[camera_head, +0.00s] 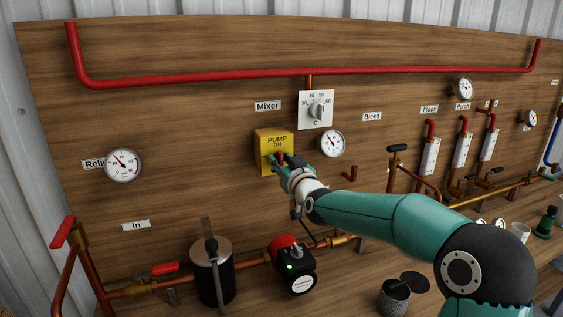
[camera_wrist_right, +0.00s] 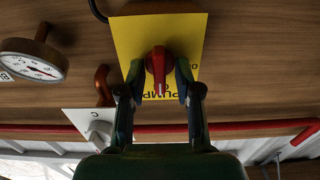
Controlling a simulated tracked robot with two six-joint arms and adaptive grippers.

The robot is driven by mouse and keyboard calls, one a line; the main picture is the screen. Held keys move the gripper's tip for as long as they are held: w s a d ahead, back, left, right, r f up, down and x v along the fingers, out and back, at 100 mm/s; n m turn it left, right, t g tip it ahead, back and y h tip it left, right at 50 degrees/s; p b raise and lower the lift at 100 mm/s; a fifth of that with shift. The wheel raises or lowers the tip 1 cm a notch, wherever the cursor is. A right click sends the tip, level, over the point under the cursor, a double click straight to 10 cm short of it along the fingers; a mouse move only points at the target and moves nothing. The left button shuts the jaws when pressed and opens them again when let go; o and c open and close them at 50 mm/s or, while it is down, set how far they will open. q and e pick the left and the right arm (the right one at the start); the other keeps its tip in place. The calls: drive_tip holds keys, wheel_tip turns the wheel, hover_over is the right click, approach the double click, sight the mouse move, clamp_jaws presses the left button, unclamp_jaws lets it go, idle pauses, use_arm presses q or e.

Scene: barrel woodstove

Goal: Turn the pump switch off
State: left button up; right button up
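The yellow pump switch box (camera_head: 264,150) is mounted on the wooden board and is labelled "PUMP ON". It also shows in the right wrist view (camera_wrist_right: 194,33), with its lettering upside down. Its red knob (camera_wrist_right: 159,62) shows between my right fingers, and the fingers mostly hide it in the head view. My right gripper (camera_head: 280,160) is at the front of the box. In the wrist view its fingers (camera_wrist_right: 159,76) are open, one on each side of the knob, with a small gap visible on both sides. My left gripper is not in view.
A white mixer dial (camera_head: 316,109) and a round gauge (camera_head: 332,143) are just right of the box. A red pipe (camera_head: 200,78) runs above. The red and black pump (camera_head: 292,264) with a green light sits below. Bare board lies left of the box.

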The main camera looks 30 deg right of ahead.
drive_tip(key=shift+s, duration=0.1)
clamp_jaws()
drive_tip(key=shift+n, duration=0.3)
drive_tip(key=n, duration=0.2)
drive_tip(key=shift+a+n, duration=0.1)
drive_tip(key=shift+n, duration=0.2)
drive_tip(key=n, duration=0.3)
drive_tip(key=shift+n, duration=0.3)
drive_tip(key=n+p, duration=0.1)
drive_tip(key=n, duration=0.4)
drive_tip(key=shift+a, duration=0.1)
drive_tip(key=n, duration=0.6)
drive_tip(key=shift+f+p, duration=0.2)
drive_tip(key=shift+p, duration=0.15)
